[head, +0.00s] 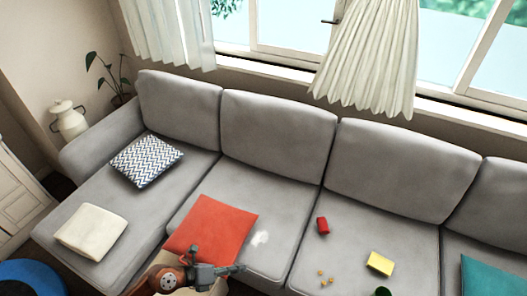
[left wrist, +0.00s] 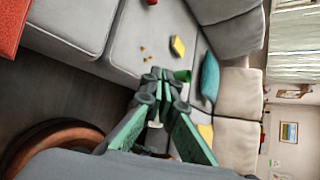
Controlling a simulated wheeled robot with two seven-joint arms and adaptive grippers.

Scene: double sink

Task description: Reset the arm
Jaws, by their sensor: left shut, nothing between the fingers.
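My left gripper (head: 240,267) shows at the bottom of the head view, in front of the red cushion (head: 212,228), pointing right. It also shows in the left wrist view (left wrist: 161,76), with its green-grey fingers drawn together at the tips. It is shut and holds nothing. Its arm comes in low at the bottom edge, over the front of the grey sofa (head: 270,170). My right gripper shows in neither view.
On the sofa seat lie a red can-like object (head: 322,226), a yellow block (head: 380,263), several small orange bits (head: 322,278) and a dark green object (head: 383,291). A teal cushion (head: 492,278) is at right. Dark floor (left wrist: 70,95) shows before the sofa.

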